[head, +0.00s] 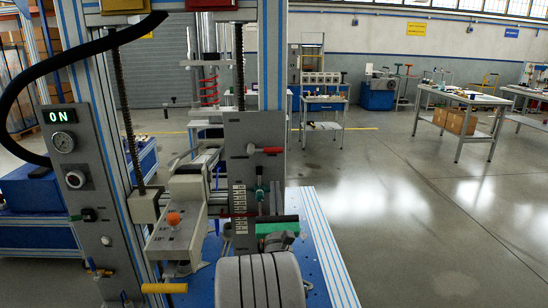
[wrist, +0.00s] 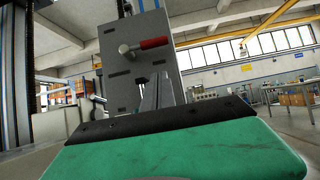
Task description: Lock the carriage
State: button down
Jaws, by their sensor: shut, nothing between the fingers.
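The carriage (head: 239,133) shows as an upright grey plate on the machine's column. A small lever with a red handle (head: 270,150) sticks out from it and lies roughly level, pointing right. In the wrist view the same plate (wrist: 128,70) stands ahead, with the red handle (wrist: 153,44) above my fingers. My gripper (wrist: 158,84) is shut and empty, its grey fingers pointing toward the plate below the handle, apart from it. In the head view my green gripper body is low in front of the machine, and the fingertips are hard to make out.
A control panel (head: 66,165) at left reads ON. A grey block with an orange knob (head: 173,219) and a yellow handle (head: 164,288) sit left of my arm. Blue-striped column rails flank the carriage. The floor (head: 430,215) to the right is open, with tables (head: 462,98) farther back.

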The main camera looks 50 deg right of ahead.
aim_at(274, 153)
jog(key=w+d+r+p, duration=0.1)
jog(key=r, duration=0.1)
jog(key=d+r+p, duration=0.1)
jog(key=r+p, duration=0.1)
jog(key=w+d+r+p, duration=0.1)
jog(key=r+p, duration=0.1)
jog(key=shift+w, duration=0.3)
jog(key=shift+w+r+p, duration=0.1)
jog(key=shift+r+p, duration=0.05)
jog(key=shift+p, duration=0.2)
jog(key=shift+r, duration=0.15)
